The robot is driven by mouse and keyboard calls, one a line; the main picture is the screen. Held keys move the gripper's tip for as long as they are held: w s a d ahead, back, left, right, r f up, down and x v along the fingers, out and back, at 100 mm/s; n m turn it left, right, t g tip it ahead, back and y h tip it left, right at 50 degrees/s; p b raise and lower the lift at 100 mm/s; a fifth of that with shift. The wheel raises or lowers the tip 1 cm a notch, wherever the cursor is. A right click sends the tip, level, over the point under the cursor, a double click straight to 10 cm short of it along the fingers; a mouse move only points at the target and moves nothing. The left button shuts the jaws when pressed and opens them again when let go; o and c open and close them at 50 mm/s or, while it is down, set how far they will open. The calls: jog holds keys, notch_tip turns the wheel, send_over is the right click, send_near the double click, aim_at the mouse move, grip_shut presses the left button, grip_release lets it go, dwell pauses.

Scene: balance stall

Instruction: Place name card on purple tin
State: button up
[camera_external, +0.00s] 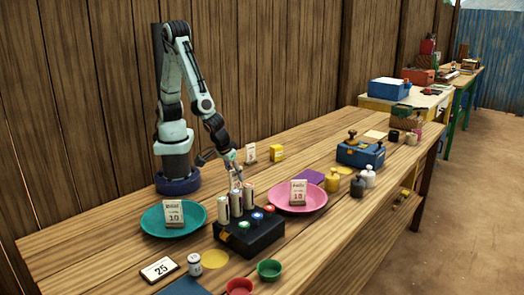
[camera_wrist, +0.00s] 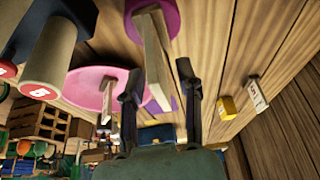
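The name card (camera_wrist: 152,60) is a pale, thin upright slab in the middle of the wrist view. Its foot appears to be on the round purple tin (camera_wrist: 158,14) at the top of that view, where up and down look reversed. My gripper (camera_wrist: 156,84) is open, with one finger on each side of the card's upper end and visible gaps. In the external view my gripper (camera_external: 232,160) points down over the card (camera_external: 237,182), behind the upright cylinders. The tin is hidden there.
Pale cylinders (camera_external: 236,203) stand on a black box (camera_external: 250,238) in front. A teal plate (camera_external: 150,222) and pink plate (camera_external: 318,203) each bear a card. Another card (camera_external: 250,153) and a yellow box (camera_external: 276,153) stand behind. A purple flat piece (camera_external: 309,176) lies right.

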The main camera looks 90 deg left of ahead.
jog(key=v, duration=1.2)
jog(key=a+r+m+g+h, duration=0.1)
jog(key=a+r+m+g, duration=0.2)
jog(key=a, duration=1)
jog(key=s+a+m+h, duration=0.1)
jog(key=s+a+m, duration=0.3)
jog(key=s+a, duration=0.2)
jog(key=shift+a+r+m+h, duration=0.3)
jog(key=shift+a+r+m, duration=0.1)
jog(key=shift+a, duration=0.8)
